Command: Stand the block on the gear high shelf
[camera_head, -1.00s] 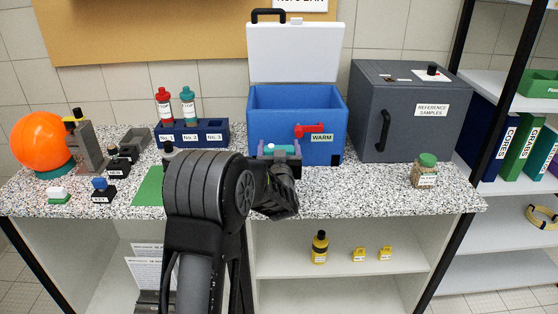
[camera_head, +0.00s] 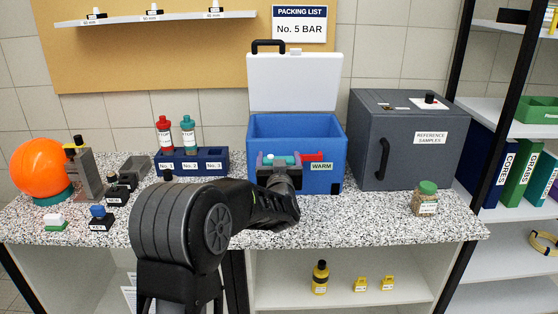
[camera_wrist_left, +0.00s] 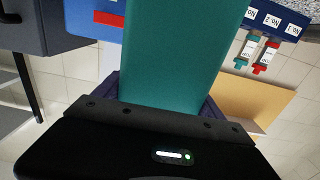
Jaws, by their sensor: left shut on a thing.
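My left gripper (camera_head: 279,160) is in front of the blue open box, at the height of its front wall. Its purple fingers are shut on a teal block (camera_wrist_left: 180,50), which fills the middle of the left wrist view. In the head view only a small part of the block (camera_head: 281,158) shows between the fingers. The gear high shelf cannot be made out for certain; a high shelf (camera_head: 508,32) at the top right holds a black thing and a yellow thing. My right gripper is not in view.
The blue box (camera_head: 265,129) has its white lid up and a red latch in front. A grey reference samples cabinet (camera_head: 402,150) stands to its right. A green-capped jar (camera_head: 425,200) is near the front edge. A wall shelf (camera_head: 150,18) holds small items.

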